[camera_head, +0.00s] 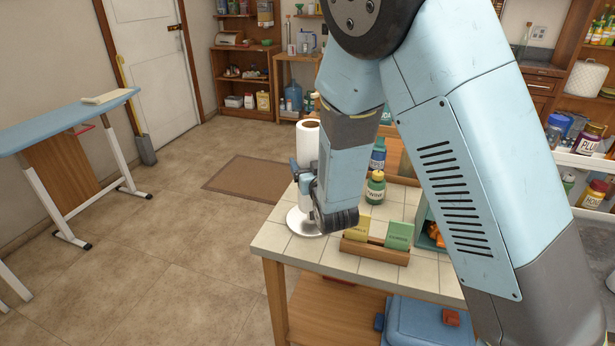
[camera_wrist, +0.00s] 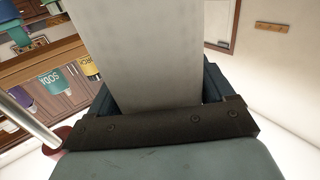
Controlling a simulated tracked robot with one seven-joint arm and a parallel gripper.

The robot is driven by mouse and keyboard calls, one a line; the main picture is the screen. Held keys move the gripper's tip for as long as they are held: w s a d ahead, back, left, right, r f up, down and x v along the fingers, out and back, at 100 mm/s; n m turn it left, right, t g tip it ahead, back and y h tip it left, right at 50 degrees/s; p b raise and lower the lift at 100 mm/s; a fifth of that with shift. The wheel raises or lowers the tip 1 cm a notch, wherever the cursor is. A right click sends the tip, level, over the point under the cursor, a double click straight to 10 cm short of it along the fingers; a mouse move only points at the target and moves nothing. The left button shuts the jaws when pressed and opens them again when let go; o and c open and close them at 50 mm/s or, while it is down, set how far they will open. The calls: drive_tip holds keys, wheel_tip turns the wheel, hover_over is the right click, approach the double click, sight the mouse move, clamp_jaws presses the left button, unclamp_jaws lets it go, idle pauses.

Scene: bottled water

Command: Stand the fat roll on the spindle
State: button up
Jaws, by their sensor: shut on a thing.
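My gripper (camera_head: 306,178) is shut on a tall, slim white roll (camera_head: 308,138) with a brown core at its top. In the wrist view the white roll (camera_wrist: 145,55) fills the space between the fingers (camera_wrist: 160,100). A fatter, quilted white roll (camera_head: 584,78) stands on the right-hand shelf, well apart from my gripper.
The tiled table (camera_head: 285,241) carries a wooden box with green and yellow packets (camera_head: 398,236) and a green bottle (camera_head: 375,188). A pale metal rod (camera_wrist: 28,120) shows beside the fingers. A blue ironing board (camera_head: 65,120) stands left; open floor lies between.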

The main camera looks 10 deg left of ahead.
drive_tip(key=shift+f, duration=2)
drive_tip(key=o, duration=1)
drive_tip(key=shift+s, duration=0.1)
